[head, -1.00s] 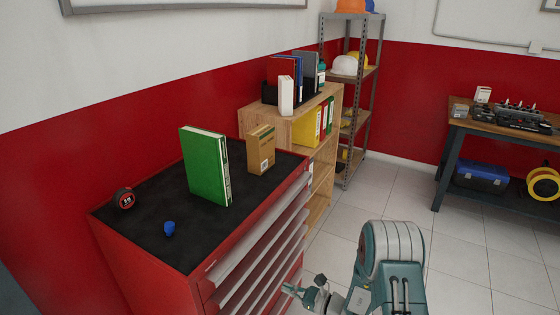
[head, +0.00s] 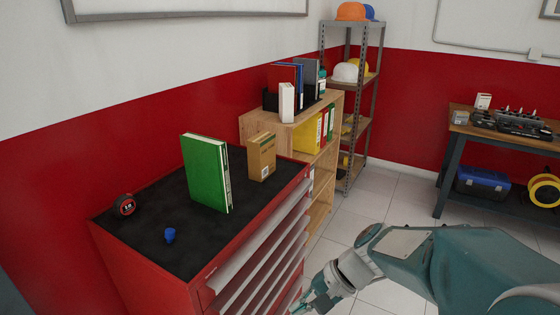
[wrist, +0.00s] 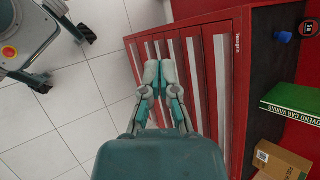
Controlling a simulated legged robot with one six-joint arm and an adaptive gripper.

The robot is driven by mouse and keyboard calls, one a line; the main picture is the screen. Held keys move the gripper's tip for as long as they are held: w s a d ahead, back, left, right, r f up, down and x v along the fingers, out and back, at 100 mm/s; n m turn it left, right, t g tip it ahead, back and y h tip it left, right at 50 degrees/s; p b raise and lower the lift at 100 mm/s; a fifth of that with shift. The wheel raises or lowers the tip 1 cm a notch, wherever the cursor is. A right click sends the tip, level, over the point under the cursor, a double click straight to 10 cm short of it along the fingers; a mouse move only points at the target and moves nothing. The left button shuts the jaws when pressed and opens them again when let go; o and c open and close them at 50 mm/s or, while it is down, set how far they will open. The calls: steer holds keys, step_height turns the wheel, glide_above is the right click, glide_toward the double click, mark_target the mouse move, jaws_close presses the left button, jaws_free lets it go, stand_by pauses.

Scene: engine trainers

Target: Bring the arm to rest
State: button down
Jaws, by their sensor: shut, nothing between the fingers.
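My gripper (wrist: 158,78) shows in the wrist view with its fingers together and nothing between them. It hangs in front of the red drawer cabinet (wrist: 247,60), over the tile floor and drawer fronts, apart from the things on the top as far as I can tell. In the head view my gripper (head: 303,306) is at the bottom edge, partly cut off, right of the cabinet (head: 150,285). My teal arm comes in from the right.
On the black cabinet top stand a green book (head: 206,172) and a cardboard box (head: 262,156). A tape measure (head: 125,205) and a blue cap (head: 170,235) lie there too. A wooden shelf (head: 325,185), metal rack (head: 367,140) and workbench (head: 515,140) stand behind. Floor between is clear.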

steer(key=s+d+r+n+t+h, duration=0.6)
steer(key=s+d+r+h, duration=0.2)
steer(key=s+d, duration=0.2)
steer(key=shift+d+h, duration=0.3)
steer(key=shift+d, duration=0.45)
